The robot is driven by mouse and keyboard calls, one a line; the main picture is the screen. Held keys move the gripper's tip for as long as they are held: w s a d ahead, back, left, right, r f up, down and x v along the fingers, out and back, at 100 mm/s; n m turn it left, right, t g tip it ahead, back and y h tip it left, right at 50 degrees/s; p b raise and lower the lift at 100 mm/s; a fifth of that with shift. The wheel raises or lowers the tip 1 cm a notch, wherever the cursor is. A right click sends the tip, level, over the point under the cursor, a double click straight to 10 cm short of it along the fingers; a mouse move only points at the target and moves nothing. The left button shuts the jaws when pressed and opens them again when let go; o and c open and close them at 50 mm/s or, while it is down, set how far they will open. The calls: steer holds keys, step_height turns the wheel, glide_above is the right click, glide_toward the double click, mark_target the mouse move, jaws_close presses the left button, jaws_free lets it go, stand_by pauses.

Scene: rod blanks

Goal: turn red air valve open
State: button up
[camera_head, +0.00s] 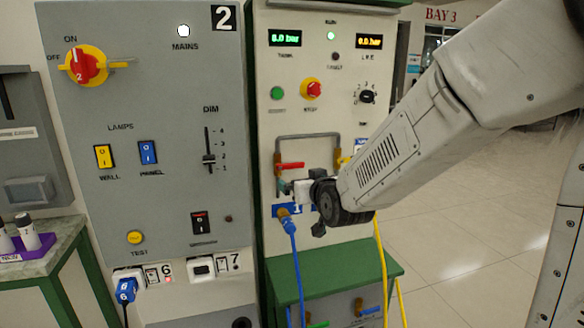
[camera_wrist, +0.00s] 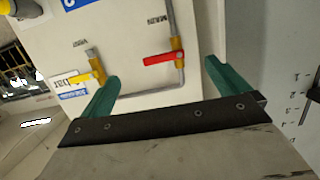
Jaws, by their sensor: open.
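The red air valve has a brass body (camera_head: 278,160) on a grey pipe and a red lever (camera_head: 291,165) pointing sideways, across the pipe. In the wrist view the red lever (camera_wrist: 163,58) shows between my two fingers, nearer the right one, pointing left from its brass body (camera_wrist: 178,45). My gripper (camera_head: 284,187) is just below the lever in the head view, with teal fingers. In the wrist view my gripper (camera_wrist: 163,72) is open with nothing between its fingertips; the gap in depth to the lever is hard to tell.
A second valve with a yellow lever (camera_wrist: 80,77) sits on the same pipe loop (camera_head: 305,136), mostly behind my arm in the head view. A blue hose (camera_head: 295,255) and a yellow hose (camera_head: 381,255) hang below. The grey lamp panel (camera_head: 180,100) stands left; open floor lies right.

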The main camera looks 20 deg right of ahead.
mark_target(291, 164)
steer(key=w+t, duration=0.1)
steer(key=w, duration=0.6)
steer(key=w+t, duration=0.1)
steer(key=w, duration=0.2)
steer(key=shift+w+a+r+t, duration=0.2)
steer(key=shift+w+r+t, duration=0.05)
steer(key=shift+w+t, duration=0.05)
steer(key=c, duration=1.4)
steer(key=shift+d, duration=0.1)
